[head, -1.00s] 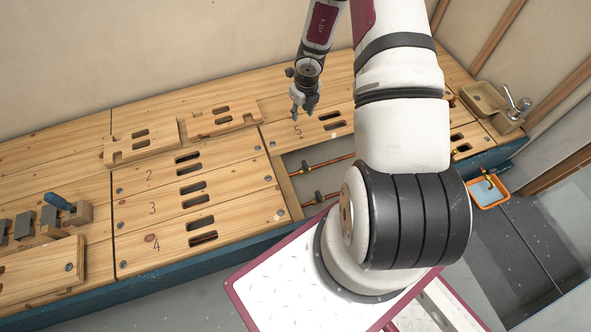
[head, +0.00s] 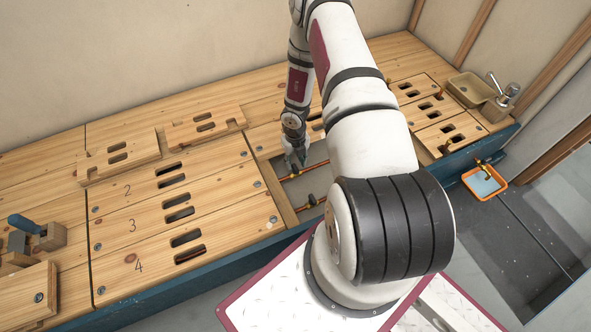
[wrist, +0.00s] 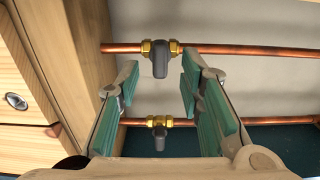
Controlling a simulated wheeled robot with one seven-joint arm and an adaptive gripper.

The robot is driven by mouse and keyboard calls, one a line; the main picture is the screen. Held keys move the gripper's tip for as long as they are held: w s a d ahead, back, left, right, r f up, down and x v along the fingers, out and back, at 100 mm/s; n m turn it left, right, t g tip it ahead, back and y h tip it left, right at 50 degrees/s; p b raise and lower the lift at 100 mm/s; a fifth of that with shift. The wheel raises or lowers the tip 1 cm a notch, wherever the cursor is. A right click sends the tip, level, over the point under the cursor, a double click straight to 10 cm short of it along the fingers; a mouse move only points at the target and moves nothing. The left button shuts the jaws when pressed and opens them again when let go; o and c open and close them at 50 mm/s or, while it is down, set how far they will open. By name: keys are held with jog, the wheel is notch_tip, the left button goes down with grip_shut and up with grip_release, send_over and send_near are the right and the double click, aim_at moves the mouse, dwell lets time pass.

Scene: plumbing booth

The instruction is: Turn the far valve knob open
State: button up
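The far valve (wrist: 146,48) is a brass fitting on the upper copper pipe in the wrist view. Its dark grey knob (wrist: 160,60) lies crosswise to the pipe. My gripper (wrist: 162,82) is open, with green-padded fingers on the left and right; the knob shows between and just beyond the fingertips, with no contact visible. The near valve knob (wrist: 158,139) is on the lower pipe, seen between the fingers. In the head view my gripper (head: 292,168) reaches down into the bench opening over the far pipe and hides the far knob; the near valve (head: 311,201) shows there.
A wooden wall (wrist: 79,60) bounds the opening on the left, close to the left finger. Slotted boards (head: 135,222) cover the bench to the left.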

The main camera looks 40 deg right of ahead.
aim_at(295, 167)
jog(key=shift+f+b, duration=0.6)
jog(key=shift+f, duration=1)
grip_shut()
